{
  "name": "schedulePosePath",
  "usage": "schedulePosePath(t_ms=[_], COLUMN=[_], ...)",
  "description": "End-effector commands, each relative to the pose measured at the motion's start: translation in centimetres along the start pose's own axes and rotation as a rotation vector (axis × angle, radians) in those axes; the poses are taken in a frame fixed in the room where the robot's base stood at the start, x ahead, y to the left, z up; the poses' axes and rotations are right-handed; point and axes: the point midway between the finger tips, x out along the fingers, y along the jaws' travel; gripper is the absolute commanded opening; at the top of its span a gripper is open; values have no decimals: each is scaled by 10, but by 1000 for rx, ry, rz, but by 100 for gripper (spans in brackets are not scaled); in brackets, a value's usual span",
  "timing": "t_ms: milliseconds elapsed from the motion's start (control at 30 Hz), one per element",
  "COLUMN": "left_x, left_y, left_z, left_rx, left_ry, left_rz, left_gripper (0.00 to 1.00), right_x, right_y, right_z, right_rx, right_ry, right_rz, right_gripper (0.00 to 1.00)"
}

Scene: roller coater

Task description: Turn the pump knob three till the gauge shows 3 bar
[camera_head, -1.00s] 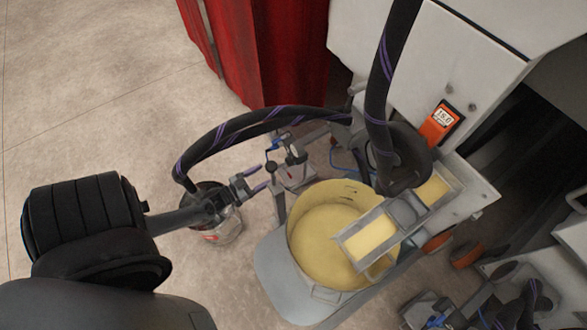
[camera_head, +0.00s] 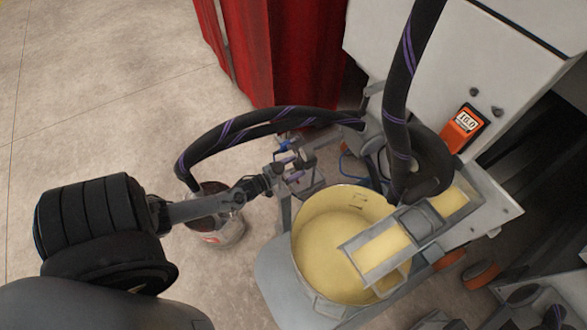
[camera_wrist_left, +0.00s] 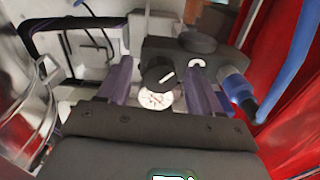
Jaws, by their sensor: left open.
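My left gripper (camera_head: 279,172) is at the small pump unit (camera_head: 297,157) beside the yellow pot. In the left wrist view its two purple fingers (camera_wrist_left: 160,84) are apart, one on each side of a black knob (camera_wrist_left: 160,72) with a white mark. I cannot tell whether they touch it. The round white gauge (camera_wrist_left: 154,99) shows just below the knob, partly covered by my gripper body; its needle is too small to read. A second dark part with a white curved mark (camera_wrist_left: 197,62) is right of the knob. My right gripper is not clearly visible.
A yellow-coated pot (camera_head: 318,250) stands right of the gripper, under a tray (camera_head: 380,256). A metal can (camera_head: 222,235) is on the floor below my arm. A black hose (camera_head: 270,122) arches above. A red curtain (camera_head: 285,50) hangs behind. A blue fitting (camera_wrist_left: 238,88) is close right.

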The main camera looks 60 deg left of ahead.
Motion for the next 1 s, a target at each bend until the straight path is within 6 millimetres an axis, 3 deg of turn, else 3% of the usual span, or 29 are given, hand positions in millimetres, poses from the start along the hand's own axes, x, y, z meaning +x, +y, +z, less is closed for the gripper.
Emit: schedulePosePath(t_ms=[267, 633, 1000], left_x=[1, 0, 0], left_y=[0, 0, 0], left_z=[0, 0, -1], left_rx=[0, 0, 71], left_ry=[0, 0, -1], left_rz=[0, 0, -1], left_gripper=[63, 9, 9], right_x=[0, 0, -4], right_y=[0, 1, 1], right_z=[0, 0, -1], right_rx=[-1, -5, -4], right_ry=[-1, -1, -1], right_rz=[1, 4, 3], right_gripper=[100, 100, 100])
